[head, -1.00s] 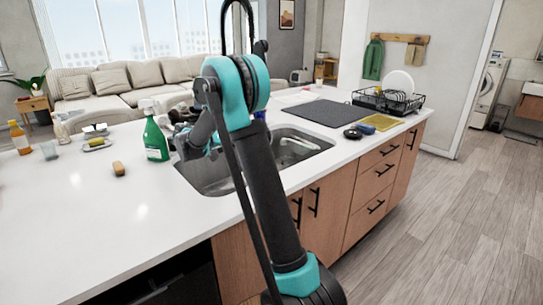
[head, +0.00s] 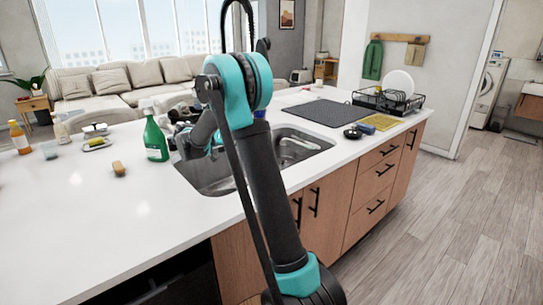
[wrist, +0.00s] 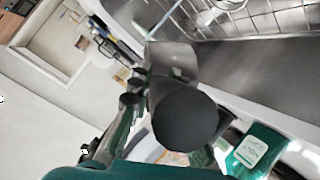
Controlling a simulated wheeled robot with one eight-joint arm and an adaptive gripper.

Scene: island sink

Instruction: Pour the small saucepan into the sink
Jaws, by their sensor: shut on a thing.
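The sink (head: 212,181) is set in the white island top, partly hidden behind my arm. Its grey steel wall (wrist: 265,65) fills the upper right of the wrist view. A grey metal part of the saucepan (wrist: 172,60) shows beyond the handle. The saucepan's contents and exact tilt cannot be seen.
A green spray bottle (head: 155,138) stands close to the sink's left end. A dark mat (head: 325,113) and dish rack (head: 395,102) lie to the right. The front left counter is clear.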

